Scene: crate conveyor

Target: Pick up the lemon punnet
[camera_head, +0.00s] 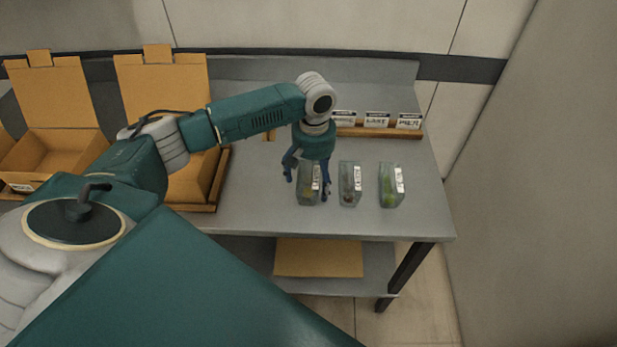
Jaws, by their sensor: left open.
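My left gripper (307,186) is open and points down, with its fingers on either side of the leftmost clear punnet (309,197). That punnet stands on the grey table and has a yellowish content and a white label; the gripper partly hides it. I cannot tell whether the fingers touch it. A second clear punnet (349,184) with a dark reddish content stands just to its right. A third punnet (391,186) with a green content stands further right. My right gripper is not in view.
The grey table (270,205) has free room left of the punnets and at its right end. A wooden rail (375,131) with white label cards stands behind them. Open cardboard boxes (205,178) stand at the left. A flat cardboard piece (318,258) lies on the lower shelf.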

